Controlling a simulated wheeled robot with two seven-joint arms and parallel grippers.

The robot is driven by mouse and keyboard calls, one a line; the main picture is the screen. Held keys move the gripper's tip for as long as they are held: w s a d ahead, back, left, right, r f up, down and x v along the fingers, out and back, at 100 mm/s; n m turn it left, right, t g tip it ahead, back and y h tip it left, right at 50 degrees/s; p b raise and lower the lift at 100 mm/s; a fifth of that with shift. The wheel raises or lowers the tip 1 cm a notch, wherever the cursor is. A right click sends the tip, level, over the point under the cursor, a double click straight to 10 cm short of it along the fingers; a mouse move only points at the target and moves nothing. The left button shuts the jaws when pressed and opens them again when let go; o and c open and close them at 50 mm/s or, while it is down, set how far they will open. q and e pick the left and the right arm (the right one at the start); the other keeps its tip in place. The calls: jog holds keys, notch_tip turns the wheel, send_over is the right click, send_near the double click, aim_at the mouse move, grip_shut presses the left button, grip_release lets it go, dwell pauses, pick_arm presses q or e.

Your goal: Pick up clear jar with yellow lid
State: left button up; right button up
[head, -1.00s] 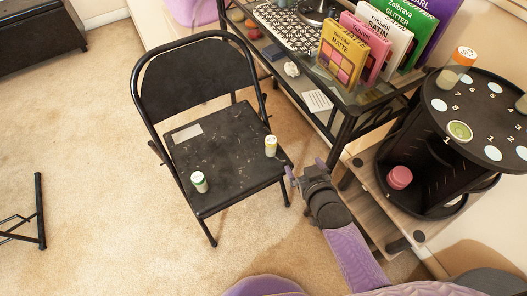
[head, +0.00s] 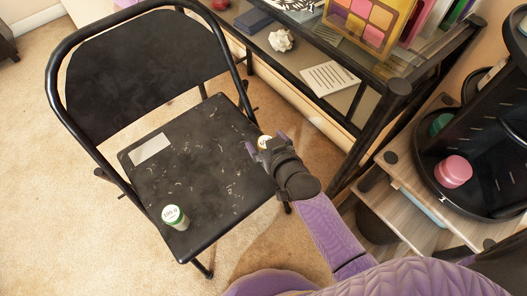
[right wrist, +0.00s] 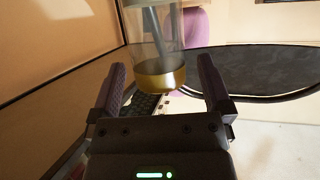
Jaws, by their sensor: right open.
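The clear jar with the yellow lid (head: 264,141) is at the right edge of the black chair seat (head: 205,170), mostly hidden by my right gripper (head: 267,143). In the right wrist view the see-through jar (right wrist: 158,40) shows its gold-yellow lid (right wrist: 160,78) between the two spread fingers of my right gripper (right wrist: 160,68). A gap shows between the lid and each finger. A second jar with a green lid (head: 175,217) stands near the front left of the seat. My left gripper is not in view.
The chair's backrest (head: 145,75) rises behind the seat. A glass desk with a dark frame (head: 370,125) stands close on the right, with a paper card (head: 330,85) on its lower shelf. A black round rack with a pink jar (head: 453,171) is further right. The middle of the seat is clear.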

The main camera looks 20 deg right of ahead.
jog(key=shift+w+a+f, duration=0.1)
jog(key=shift+w+f, duration=0.5)
jog(key=shift+w, duration=0.1)
jog(key=shift+w+r, duration=0.2)
jog(key=shift+r, duration=0.15)
jog(key=c, duration=1.3)
